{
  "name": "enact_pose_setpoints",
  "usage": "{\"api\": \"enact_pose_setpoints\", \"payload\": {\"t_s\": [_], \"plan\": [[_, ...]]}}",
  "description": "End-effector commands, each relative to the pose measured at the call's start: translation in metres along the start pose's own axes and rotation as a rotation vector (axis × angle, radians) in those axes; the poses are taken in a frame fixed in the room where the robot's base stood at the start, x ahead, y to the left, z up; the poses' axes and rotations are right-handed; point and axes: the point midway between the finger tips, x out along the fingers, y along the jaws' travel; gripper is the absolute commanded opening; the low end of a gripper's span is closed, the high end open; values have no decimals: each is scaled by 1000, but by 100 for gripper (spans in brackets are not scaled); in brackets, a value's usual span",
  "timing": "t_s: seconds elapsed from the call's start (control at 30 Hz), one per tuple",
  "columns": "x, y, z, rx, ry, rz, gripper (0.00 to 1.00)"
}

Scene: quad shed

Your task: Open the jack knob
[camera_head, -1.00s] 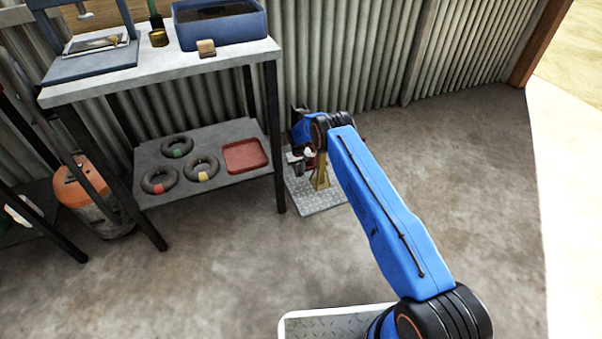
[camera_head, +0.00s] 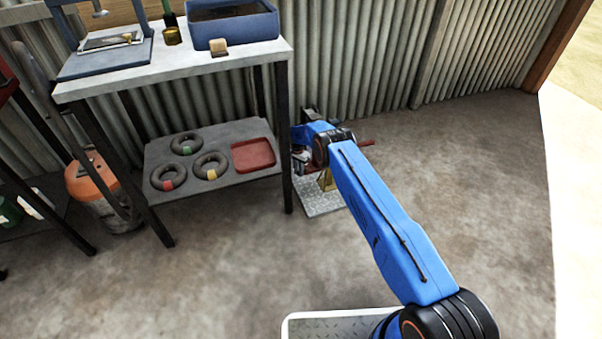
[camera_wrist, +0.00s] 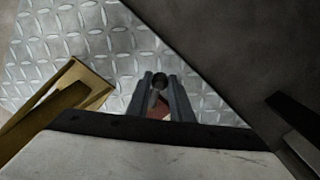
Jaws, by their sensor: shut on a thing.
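In the wrist view my gripper (camera_wrist: 160,88) has its two grey fingers close together, on either side of a small round dark knob (camera_wrist: 159,81). A dull red part (camera_wrist: 152,106) shows between the fingers, just behind the knob. Left of the fingers is a brass-coloured bracket of the jack (camera_wrist: 62,100). In the head view the jack's yellow stand (camera_head: 327,181) shows below my wrist. A red bar (camera_head: 366,143) sticks out right of my wrist. My arm hides most of the jack and the fingers there.
The jack is on a diamond-pattern metal plate (camera_head: 322,205) on the floor. Close to its left is a bench (camera_head: 255,56) with a dark leg and a lower shelf holding rings and a red tray (camera_head: 253,155). The corrugated wall (camera_head: 385,60) is behind. Floor to the right is clear.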

Motion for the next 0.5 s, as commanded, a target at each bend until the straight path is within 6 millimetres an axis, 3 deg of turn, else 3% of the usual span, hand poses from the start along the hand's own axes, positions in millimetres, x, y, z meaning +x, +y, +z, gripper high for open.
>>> {"api": "enact_pose_setpoints", "payload": {"t_s": [0.5], "plan": [[-1, -19, -8, 361, -15, -1, 0]]}}
